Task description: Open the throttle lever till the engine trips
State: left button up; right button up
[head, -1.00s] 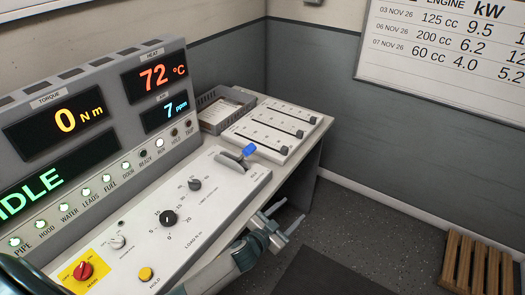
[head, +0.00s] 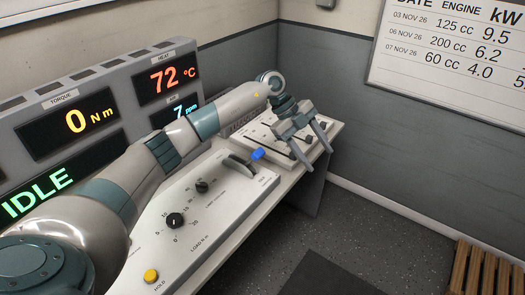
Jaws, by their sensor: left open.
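The throttle lever, with a blue knob (head: 258,154) on a dark arm, stands at the far right end of the sloped white control panel (head: 228,206). My left gripper (head: 320,159) is open and empty, its fingers pointing down. In the picture it is right of the blue knob and apart from it, by the slider box. The green display (head: 37,188) reads IDLE. The torque display (head: 72,126) reads 0 Nm, the heat display (head: 164,81) 72 °C, and another display 7 ppm. My left arm hides the indicator lamps and the red main switch. My right gripper is not in view.
A white box with black sliders (head: 272,129) stands behind the lever, partly behind my arm. The load knob (head: 174,220) and a yellow hold button (head: 151,276) are on the panel. A wooden slatted pallet (head: 485,265) lies on the floor at right.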

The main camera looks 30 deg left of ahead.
pick_arm(q)
jog(key=a+r+n+y, duration=0.2)
jog(key=a+r+y, duration=0.2)
jog(key=a, duration=0.6)
notch_tip(320, 180, up, 6)
jog(key=n+g+y, duration=0.1)
jog(key=n+y, duration=0.2)
jog(key=y, duration=0.1)
send_over(258, 150)
jog(key=shift+a, duration=0.1)
notch_tip(258, 150, down, 16)
jog(key=p, duration=0.6)
jog(key=shift+f, duration=0.75)
grip_shut()
